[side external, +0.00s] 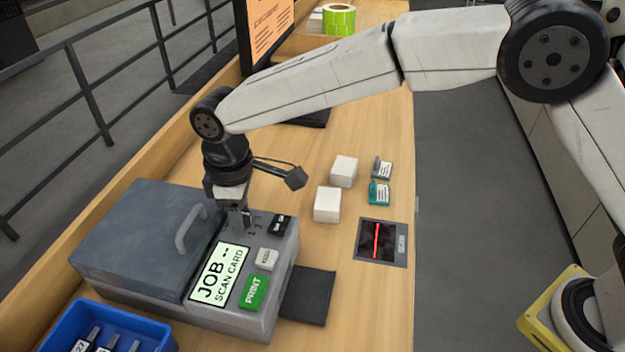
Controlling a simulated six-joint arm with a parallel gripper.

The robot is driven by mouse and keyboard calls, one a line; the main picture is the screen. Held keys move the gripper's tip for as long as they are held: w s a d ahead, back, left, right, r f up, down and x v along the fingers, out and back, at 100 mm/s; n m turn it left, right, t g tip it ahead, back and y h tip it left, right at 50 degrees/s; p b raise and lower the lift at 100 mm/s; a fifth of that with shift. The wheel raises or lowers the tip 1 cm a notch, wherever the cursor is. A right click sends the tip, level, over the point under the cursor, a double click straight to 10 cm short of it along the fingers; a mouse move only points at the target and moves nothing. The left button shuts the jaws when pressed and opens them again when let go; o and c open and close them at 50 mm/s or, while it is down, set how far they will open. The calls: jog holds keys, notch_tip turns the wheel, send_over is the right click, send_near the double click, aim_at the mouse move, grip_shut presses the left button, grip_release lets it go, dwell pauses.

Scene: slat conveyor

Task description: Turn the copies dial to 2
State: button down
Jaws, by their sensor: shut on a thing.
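A grey printer (140,240) stands on the wooden counter, with a control panel (283,262) on its right side. My gripper (240,229) points down at the far end of this panel and is shut on the copies dial there. The fingers hide the dial, so its setting cannot be read. The screen (220,274) reads "JOB -- SCAN CARD". A black button (280,226), a pale button (266,259) and a green PRINT button (253,292) sit beside the screen.
A scan pad (367,255) with a red line lies to the right. Two white blocks (327,204) and two small cards, one teal (379,193), stand behind it. A blue bin (72,330) is at the front left. A raised grey handle (188,228) is close to my gripper.

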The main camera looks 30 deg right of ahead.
dwell(0.3)
jog(key=shift+c, duration=1.4)
grip_release()
jog(key=shift+r, duration=3.9)
